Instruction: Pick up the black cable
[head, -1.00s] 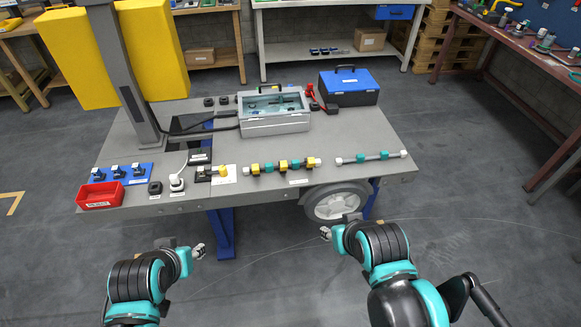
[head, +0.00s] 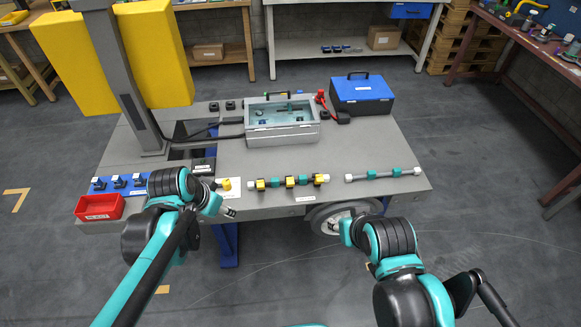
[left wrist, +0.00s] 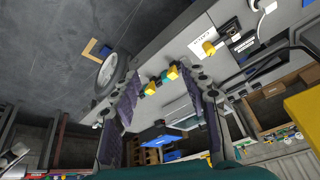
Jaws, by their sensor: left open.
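The black cable (head: 205,132) runs across the back left of the grey workbench, between the grey column and the grey box with the clear lid (head: 281,130). My left gripper (head: 229,211) is at the bench's front edge, in front of the yellow connector and well short of the cable. The left wrist view shows its two fingers (left wrist: 165,78) spread wide with nothing held between them. My right gripper (head: 334,227) is in front of the bench by the wheel; its jaws are too small to read.
A red bin (head: 99,207) and blue connector strip stand at the left. My left arm hides some parts beside them. A yellow-and-teal rod (head: 288,182) and a grey rod (head: 383,174) lie along the front. A blue toolbox (head: 361,96) stands at the back right.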

